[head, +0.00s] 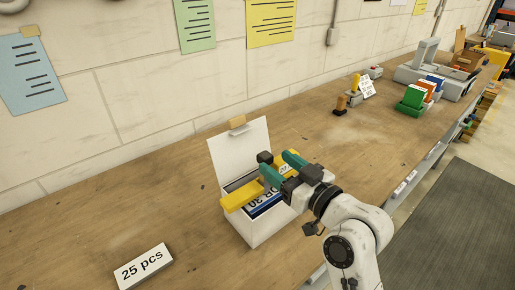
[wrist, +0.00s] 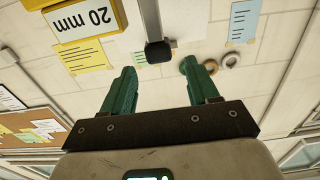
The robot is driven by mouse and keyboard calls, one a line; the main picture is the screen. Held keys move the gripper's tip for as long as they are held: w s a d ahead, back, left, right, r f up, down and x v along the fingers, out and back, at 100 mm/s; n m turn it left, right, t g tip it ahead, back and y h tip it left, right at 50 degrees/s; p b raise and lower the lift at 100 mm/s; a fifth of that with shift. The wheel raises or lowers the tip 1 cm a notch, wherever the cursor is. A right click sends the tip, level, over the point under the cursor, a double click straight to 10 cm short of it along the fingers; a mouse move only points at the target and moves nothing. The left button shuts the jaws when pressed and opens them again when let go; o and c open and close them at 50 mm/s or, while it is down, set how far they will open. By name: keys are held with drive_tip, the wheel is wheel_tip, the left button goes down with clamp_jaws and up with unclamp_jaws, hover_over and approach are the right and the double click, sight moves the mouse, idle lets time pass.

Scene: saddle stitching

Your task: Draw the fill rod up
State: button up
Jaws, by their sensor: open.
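A black knob (head: 265,157), which looks like the top of the fill rod, stands at the open white box (head: 262,228). In the wrist view the grey rod (wrist: 149,18) ends in this black knob (wrist: 158,51). A yellow bar (head: 238,199) lies across the box top; its yellow block marked "20 mm" shows in the wrist view (wrist: 85,20). My gripper (head: 282,167) is open above the box, its green fingers pointing toward the knob. In the wrist view the knob appears between the fingertips (wrist: 161,68), and no contact shows.
The box's lid (head: 240,145) stands open toward the wall. Dark and blue items (head: 265,204) lie inside. A "25 pcs" sign (head: 143,267) stands at front left. Green holders (head: 411,98) and grey machines stand farther right.

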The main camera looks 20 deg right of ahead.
drive_tip(key=p+x, duration=0.1)
drive_tip(key=x, duration=0.6)
drive_tip(key=shift+f, duration=0.1)
clamp_jaws()
idle(0.4)
